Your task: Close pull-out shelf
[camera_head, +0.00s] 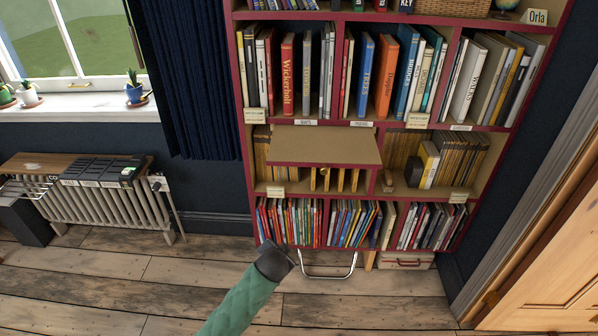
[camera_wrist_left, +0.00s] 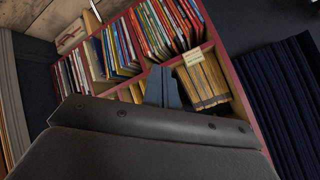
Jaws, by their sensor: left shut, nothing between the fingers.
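The pull-out shelf (camera_head: 327,145) is a flat tan board with a dark red front edge. It sticks out from the middle of the bookcase (camera_head: 245,125), above the row of yellow-spined books. My left arm has a green sleeve and comes up from the bottom of the head view. Its dark left gripper (camera_head: 276,262) appears below and left of the board in the picture, apart from it. In the left wrist view the dark fingers (camera_wrist_left: 162,88) are together with nothing between them, in front of the lower bookcase rows. My right gripper is in neither view.
Packed books (camera_head: 330,222) fill the bottom row. A bent silver bar (camera_head: 328,272) shows below it near the floor. A radiator (camera_head: 105,207) stands on the left and a wooden door (camera_head: 550,260) on the right. The wooden floor (camera_head: 190,270) in front is mostly clear.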

